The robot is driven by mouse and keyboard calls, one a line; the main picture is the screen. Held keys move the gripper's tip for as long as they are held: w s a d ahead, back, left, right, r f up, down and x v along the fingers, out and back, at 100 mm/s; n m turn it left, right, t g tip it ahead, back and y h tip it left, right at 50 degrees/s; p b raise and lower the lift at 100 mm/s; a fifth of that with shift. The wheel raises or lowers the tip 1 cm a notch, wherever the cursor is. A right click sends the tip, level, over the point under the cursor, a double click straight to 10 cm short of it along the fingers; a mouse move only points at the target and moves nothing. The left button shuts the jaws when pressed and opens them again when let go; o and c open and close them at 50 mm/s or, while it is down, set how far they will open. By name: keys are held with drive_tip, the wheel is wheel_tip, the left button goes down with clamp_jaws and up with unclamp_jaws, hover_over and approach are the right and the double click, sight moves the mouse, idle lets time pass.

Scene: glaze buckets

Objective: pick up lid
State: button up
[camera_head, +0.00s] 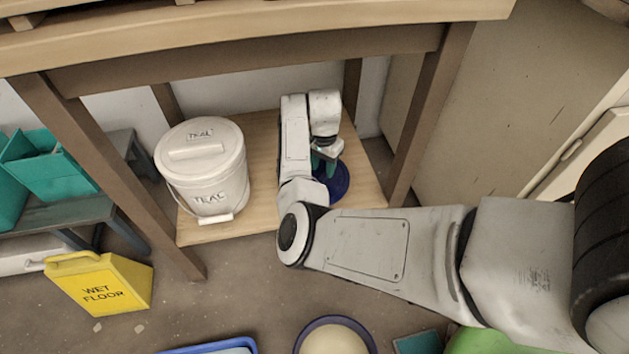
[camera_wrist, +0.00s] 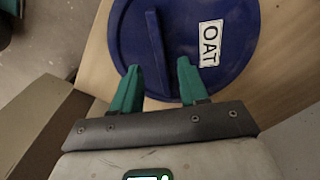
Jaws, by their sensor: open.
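A round blue lid (camera_wrist: 185,35) with a raised ridge handle and a white label reading OAT fills the upper middle of the wrist view. It lies on a low wooden shelf board and also shows in the head view (camera_head: 337,184), partly hidden by my arm. My gripper (camera_wrist: 160,65) has green fingers, open and apart, with the ridge handle between them in the picture. In the head view my gripper (camera_head: 323,166) is over the lid. I cannot tell whether the fingers touch it.
A white lidded bucket marked TEAL (camera_head: 205,185) stands left on the wooden shelf board (camera_head: 262,140). Table legs (camera_head: 425,115) and the tabletop (camera_head: 250,40) frame the space. A yellow wet floor sign (camera_head: 100,282) and a bowl (camera_head: 335,338) are on the floor.

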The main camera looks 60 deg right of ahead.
sight(322, 177)
drive_tip(key=shift+a+f+b, duration=0.1)
drive_tip(key=shift+f+b, duration=1.25)
drive_tip(key=shift+f, duration=0.95)
drive_tip(key=shift+f, duration=0.1)
clamp_jaws()
